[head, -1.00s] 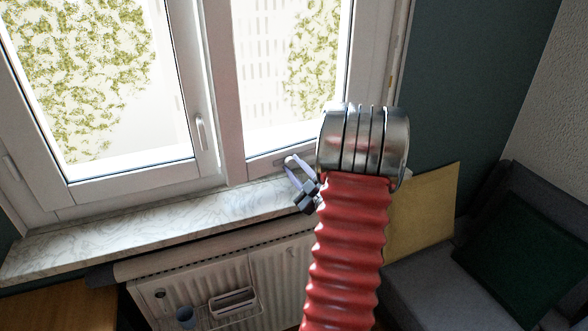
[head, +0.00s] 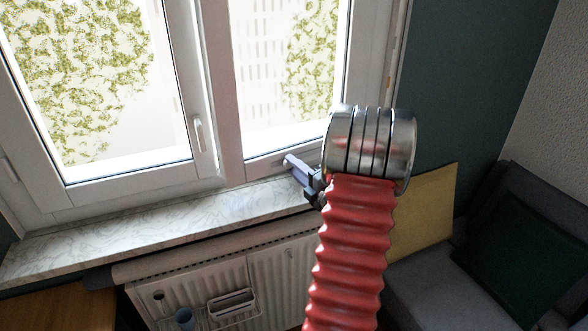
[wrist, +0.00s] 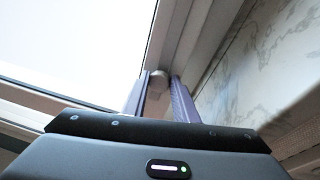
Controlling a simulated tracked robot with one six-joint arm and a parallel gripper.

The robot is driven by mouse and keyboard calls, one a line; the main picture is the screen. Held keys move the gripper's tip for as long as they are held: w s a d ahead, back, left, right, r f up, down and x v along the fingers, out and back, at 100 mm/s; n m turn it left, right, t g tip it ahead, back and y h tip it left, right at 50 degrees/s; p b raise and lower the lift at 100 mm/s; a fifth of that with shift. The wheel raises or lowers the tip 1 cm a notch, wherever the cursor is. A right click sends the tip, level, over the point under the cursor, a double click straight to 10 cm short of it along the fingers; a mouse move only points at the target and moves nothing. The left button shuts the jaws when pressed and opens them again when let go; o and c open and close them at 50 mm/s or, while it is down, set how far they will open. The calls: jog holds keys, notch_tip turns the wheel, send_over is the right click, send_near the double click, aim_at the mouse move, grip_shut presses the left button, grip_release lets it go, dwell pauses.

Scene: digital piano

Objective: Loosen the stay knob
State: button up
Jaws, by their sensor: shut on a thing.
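The stay knob (wrist: 158,73) is a small rounded grey piece low on the window frame. In the wrist view it sits between the tips of my two pale violet fingers. My gripper (wrist: 161,82) is shut on it, with a finger on either side. In the head view my gripper (head: 290,161) reaches the bottom rail of the right window sash, just above the sill. There the knob cannot be told apart from the fingertips, and my red ribbed arm with its metal collar hides part of the wrist.
A marble sill (head: 130,222) runs below the window, with a white radiator (head: 215,275) and hanging rack under it. The left sash has a handle (head: 198,133). A yellow board (head: 425,215) and a grey sofa (head: 425,290) stand at right.

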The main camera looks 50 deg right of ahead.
jog(key=n, duration=0.5)
jog(key=shift+a+f+y, duration=0.15)
jog(key=shift+a+y, duration=0.05)
jog(key=shift+y, duration=0.1)
jog(key=o, duration=1.1)
jog(key=shift+d, duration=0.1)
jog(key=shift+c, duration=0.2)
jog(key=v, duration=1.3)
jog(key=shift+s+r, duration=0.25)
jog(key=shift+s, duration=0.1)
jog(key=shift+c, duration=0.2)
